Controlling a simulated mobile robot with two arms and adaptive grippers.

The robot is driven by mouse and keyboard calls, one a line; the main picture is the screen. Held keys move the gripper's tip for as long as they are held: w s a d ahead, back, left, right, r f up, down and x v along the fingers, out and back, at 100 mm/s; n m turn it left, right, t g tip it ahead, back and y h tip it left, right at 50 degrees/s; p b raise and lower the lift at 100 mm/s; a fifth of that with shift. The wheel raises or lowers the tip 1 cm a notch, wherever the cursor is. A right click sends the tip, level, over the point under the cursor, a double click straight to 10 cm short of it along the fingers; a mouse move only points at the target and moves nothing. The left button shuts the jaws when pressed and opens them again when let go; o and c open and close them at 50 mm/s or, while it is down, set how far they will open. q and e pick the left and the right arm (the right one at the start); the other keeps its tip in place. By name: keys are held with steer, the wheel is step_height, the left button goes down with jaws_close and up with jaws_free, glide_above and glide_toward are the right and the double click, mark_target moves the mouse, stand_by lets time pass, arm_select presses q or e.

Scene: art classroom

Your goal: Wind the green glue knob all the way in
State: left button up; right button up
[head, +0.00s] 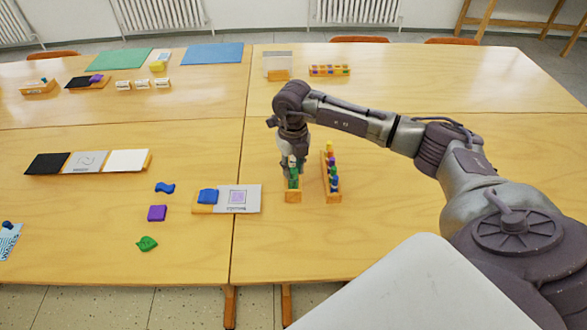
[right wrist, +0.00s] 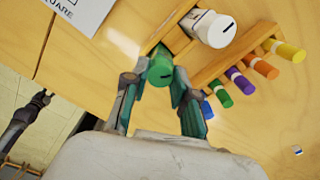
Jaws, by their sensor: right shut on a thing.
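The green glue knob (right wrist: 160,70) sits at the near end of a wooden rack (head: 293,198); it also shows in the head view (head: 294,181). It has a dark slot mark on its end. My right gripper (right wrist: 156,78) is shut on it, one finger on each side; in the head view my right gripper (head: 291,160) comes down over the rack from behind. How far the knob is wound in is not clear. A white glue stick (right wrist: 212,28) lies beside it in the same rack. A dark claw, seemingly my left gripper (right wrist: 42,97), shows small at the left.
A second wooden rack (head: 333,197) with several coloured sticks stands close to the right. A card with a blue block (head: 207,196) lies to the left, near a purple block (head: 157,213) and a green leaf shape (head: 147,243).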

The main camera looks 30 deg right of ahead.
stand_by(0.5)
steer(key=n+b, duration=0.2)
steer(key=n, duration=0.3)
steer(key=shift+n, duration=0.4)
steer(key=n+b, duration=0.2)
steer(key=n, duration=0.2)
steer(key=shift+n, duration=0.9)
steer(key=o, duration=1.6)
steer(key=shift+c, duration=0.2)
